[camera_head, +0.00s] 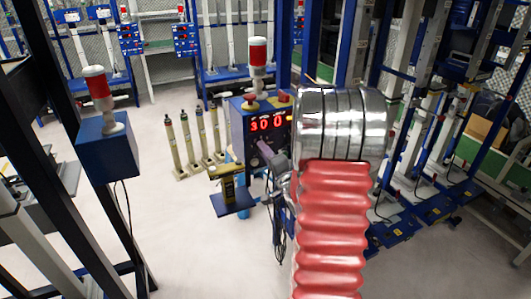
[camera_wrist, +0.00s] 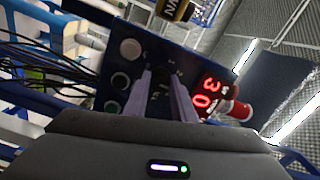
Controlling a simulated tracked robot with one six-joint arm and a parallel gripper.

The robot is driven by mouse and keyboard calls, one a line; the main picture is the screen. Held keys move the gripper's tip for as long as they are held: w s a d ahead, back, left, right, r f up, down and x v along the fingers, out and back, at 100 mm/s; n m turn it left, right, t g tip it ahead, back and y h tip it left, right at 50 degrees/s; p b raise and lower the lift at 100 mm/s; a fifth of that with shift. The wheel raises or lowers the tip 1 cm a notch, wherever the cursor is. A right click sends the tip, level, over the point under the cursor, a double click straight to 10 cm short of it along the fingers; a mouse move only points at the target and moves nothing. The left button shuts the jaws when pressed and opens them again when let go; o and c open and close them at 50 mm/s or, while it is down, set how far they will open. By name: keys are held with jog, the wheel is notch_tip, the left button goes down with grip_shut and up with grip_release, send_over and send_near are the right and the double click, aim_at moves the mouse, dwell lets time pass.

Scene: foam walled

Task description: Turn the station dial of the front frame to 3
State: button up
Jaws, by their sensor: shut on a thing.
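The front frame's control box (camera_head: 238,128) is a blue box with a dark face and a red lit display (camera_head: 268,122) that seems to read 30 0. In the wrist view its dark panel (camera_wrist: 108,68) is tilted, and the display (camera_wrist: 208,92) shows a 3 and a 0. My gripper (camera_wrist: 161,80) has its two pale fingers at the panel, shut on the station dial (camera_wrist: 160,90). The dial is small and dark between the fingertips, mostly hidden. I cannot tell which mark it points to.
Round buttons (camera_wrist: 130,49) sit beside the dial. A red and white beacon (camera_head: 257,55) stands above the box. Several upright cylinders (camera_head: 190,140) stand behind. Another beacon box (camera_head: 105,145) is at the left. The floor between is clear.

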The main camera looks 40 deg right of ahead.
jog(key=shift+s+d+f, duration=0.1)
jog(key=shift+d, duration=0.15)
jog(key=o, duration=1.1)
jog(key=shift+a, duration=0.15)
jog(key=shift+c, duration=0.2)
